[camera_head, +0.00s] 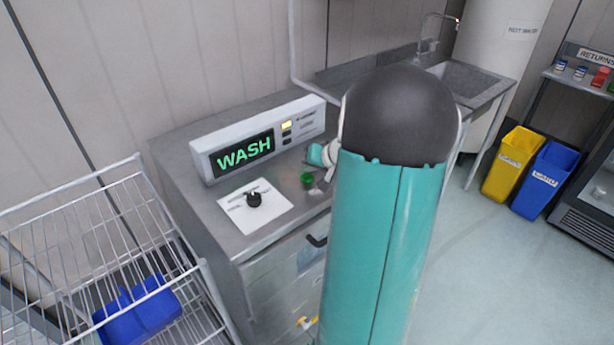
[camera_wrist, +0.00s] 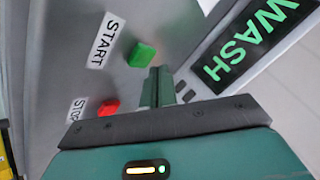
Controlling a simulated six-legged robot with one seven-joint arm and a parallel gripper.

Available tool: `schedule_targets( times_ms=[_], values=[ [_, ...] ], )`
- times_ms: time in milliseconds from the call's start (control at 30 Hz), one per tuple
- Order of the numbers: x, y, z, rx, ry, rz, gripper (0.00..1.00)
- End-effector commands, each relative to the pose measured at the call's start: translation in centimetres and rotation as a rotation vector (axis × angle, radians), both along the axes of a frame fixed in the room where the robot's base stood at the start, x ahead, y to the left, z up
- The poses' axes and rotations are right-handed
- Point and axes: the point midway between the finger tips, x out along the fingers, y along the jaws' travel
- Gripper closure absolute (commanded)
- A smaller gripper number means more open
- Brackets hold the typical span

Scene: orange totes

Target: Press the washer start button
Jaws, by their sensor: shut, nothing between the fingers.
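The washer (camera_head: 222,220) is a grey metal counter unit with a display (camera_head: 244,153) lit with green "WASH". The green start button (camera_head: 307,179) sits on its top in front of the display. In the wrist view the green button (camera_wrist: 142,54) is beside a "START" label (camera_wrist: 106,41). My gripper (camera_wrist: 158,82) is shut and empty, its fingertips close beside the green button; I cannot tell whether they touch it. In the head view my teal arm covers most of my gripper (camera_head: 322,154).
A red button (camera_wrist: 108,107) with a "STOP" label (camera_wrist: 76,109) is close to the green one. A black knob (camera_head: 254,199) stands on a white plate at the left. A wire rack (camera_head: 95,215) stands left of the washer. A sink (camera_head: 470,80) is behind right.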

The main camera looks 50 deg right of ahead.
Motion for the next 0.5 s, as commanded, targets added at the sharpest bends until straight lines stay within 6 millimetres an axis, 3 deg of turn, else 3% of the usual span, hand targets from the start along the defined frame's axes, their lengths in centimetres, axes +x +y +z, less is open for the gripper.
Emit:
schedule_targets(
  times_ms=[167,500],
  values=[
    [0.0,0.0,0.2,-0.001,-0.001,-0.001,1.00],
    [0.0,-0.1,3.0,-0.002,-0.001,0.000,1.00]
  ],
)
